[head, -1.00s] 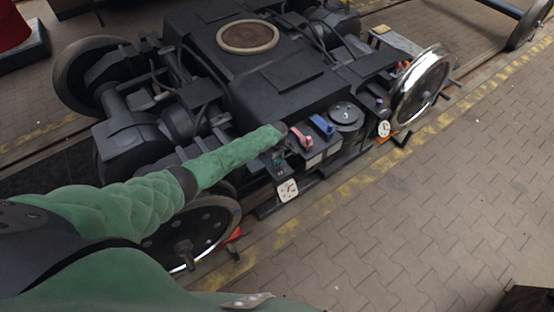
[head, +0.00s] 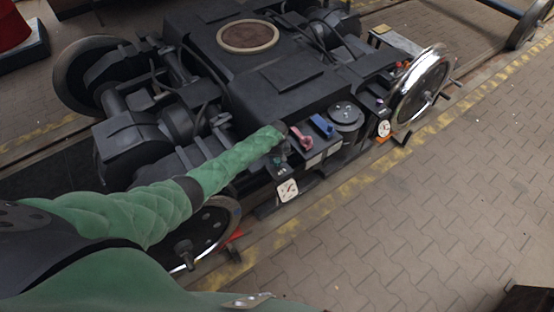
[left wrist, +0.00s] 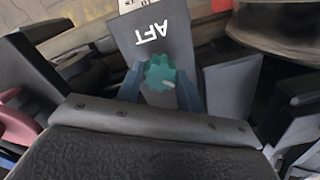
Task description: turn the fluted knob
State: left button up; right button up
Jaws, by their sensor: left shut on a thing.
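The fluted knob (left wrist: 160,73) is small and teal, with a toothed rim and a pale mark on its face. It sits on a grey panel (left wrist: 152,35) lettered AFT, which appears upside down in the left wrist view. My left gripper (left wrist: 159,88) is shut on the knob, with one blue-grey finger at each side of it. In the head view my left gripper (head: 284,152) is small and dark at the end of the green arm, over the near side of the bogie (head: 290,78). The knob is hard to make out there. My right gripper is not in view.
A pink-red handle (head: 302,138) and a blue handle (head: 322,125) stand close to the right of my gripper. A white gauge (head: 288,190) is below it. A round black cap (head: 345,115) and a wheel (head: 421,88) are further right.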

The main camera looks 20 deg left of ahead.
pick_arm(q)
jog(key=m, duration=0.3)
jog(key=shift+m, duration=0.4)
jog(key=m, duration=0.2)
jog(key=shift+m+b, duration=0.3)
jog(key=shift+m, duration=1.4)
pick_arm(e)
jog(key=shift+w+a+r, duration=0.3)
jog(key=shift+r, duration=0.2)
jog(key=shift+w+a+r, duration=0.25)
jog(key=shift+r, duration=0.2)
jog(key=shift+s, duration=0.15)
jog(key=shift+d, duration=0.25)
pick_arm(q)
jog(key=o, duration=1)
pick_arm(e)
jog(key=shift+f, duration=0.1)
pick_arm(q)
jog(key=shift+r, duration=0.1)
